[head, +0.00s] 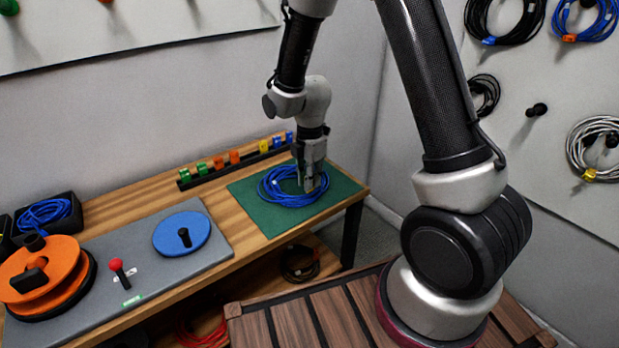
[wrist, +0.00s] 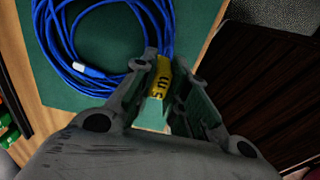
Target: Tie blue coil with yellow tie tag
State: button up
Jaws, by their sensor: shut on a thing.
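The blue coil (head: 268,188) lies on a green mat (head: 240,191) at the table's right end. In the wrist view the coil (wrist: 58,52) shows at upper left, with a white and blue plug end (wrist: 93,72). My gripper (head: 312,184) points down at the coil's right side. In the wrist view my gripper (wrist: 162,72) is shut on a yellow tie tag (wrist: 161,79) marked "5 m". Blue strands run up to the tag between the fingers. I cannot tell whether the tag is around the strands or only against them.
A black rack (head: 215,176) behind the mat holds green, orange, yellow and blue tags. Left are a grey board (head: 150,265) with a blue disc (head: 182,234), a red-knobbed lever (head: 117,268) and an orange reel (head: 40,268). Coils hang on the right wall panel.

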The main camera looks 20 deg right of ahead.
jog(key=shift+f, duration=0.55)
dwell(0.8)
dwell(0.3)
jog(key=o, duration=0.8)
jog(key=shift+c, duration=0.2)
